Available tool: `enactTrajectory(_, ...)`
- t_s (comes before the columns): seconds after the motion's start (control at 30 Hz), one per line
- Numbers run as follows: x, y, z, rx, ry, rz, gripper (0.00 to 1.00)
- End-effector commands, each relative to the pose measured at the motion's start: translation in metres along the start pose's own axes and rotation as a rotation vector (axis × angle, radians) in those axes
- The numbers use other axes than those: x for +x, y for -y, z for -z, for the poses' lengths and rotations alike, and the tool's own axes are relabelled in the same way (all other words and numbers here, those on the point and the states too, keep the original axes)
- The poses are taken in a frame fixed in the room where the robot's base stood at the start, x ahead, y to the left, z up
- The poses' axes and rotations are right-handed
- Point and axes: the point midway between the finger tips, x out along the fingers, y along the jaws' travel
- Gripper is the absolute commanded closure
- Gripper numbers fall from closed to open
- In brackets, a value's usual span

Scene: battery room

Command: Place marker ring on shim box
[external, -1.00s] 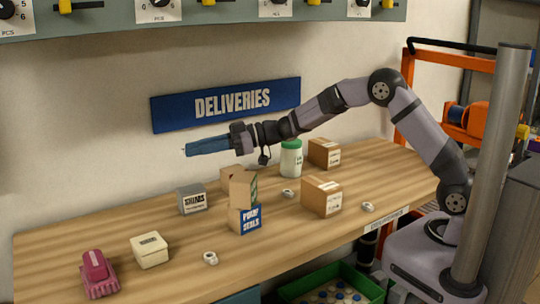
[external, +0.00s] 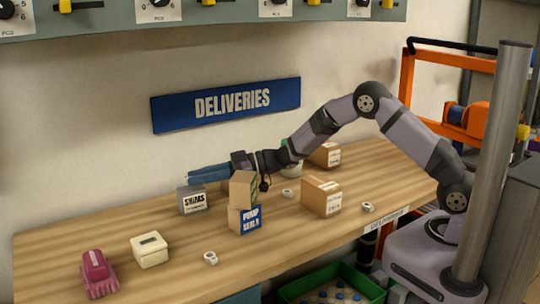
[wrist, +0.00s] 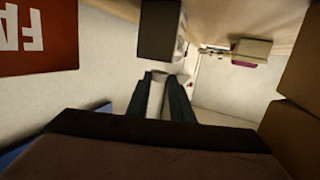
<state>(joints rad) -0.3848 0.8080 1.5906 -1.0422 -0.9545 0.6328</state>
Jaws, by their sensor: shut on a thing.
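The shim box (external: 192,200), a small grey box lettered SHIMS, stands on the wooden bench. It also shows at the top of the wrist view (wrist: 160,32). My gripper (external: 192,177) has blue fingers and hangs just above the shim box's top, pointing left. In the wrist view, its two dark fingers (wrist: 160,85) are shut on a pale thing, which I take as the marker ring (wrist: 156,96). Its shape is mostly hidden by the fingers. In the external view I cannot make out the ring at the fingertips.
A stacked carton (external: 243,190) on a PUMP SEALS box (external: 245,219) stands close right of the shim box. A cream box (external: 149,250) and magenta object (external: 97,272) are at left. Loose white rings (external: 210,258) lie on the bench.

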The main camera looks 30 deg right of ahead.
Motion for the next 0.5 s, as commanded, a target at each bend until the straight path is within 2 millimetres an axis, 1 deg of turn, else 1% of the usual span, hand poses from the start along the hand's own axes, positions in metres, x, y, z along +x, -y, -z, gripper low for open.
enactTrajectory(0.03,0.001,0.0,-0.007,0.002,0.003,0.0,1.0)
enactTrajectory(0.13,0.002,0.0,-0.015,0.001,0.0,-0.001,1.0)
enactTrajectory(0.5,0.003,0.0,-0.018,-0.001,0.0,0.0,1.0)
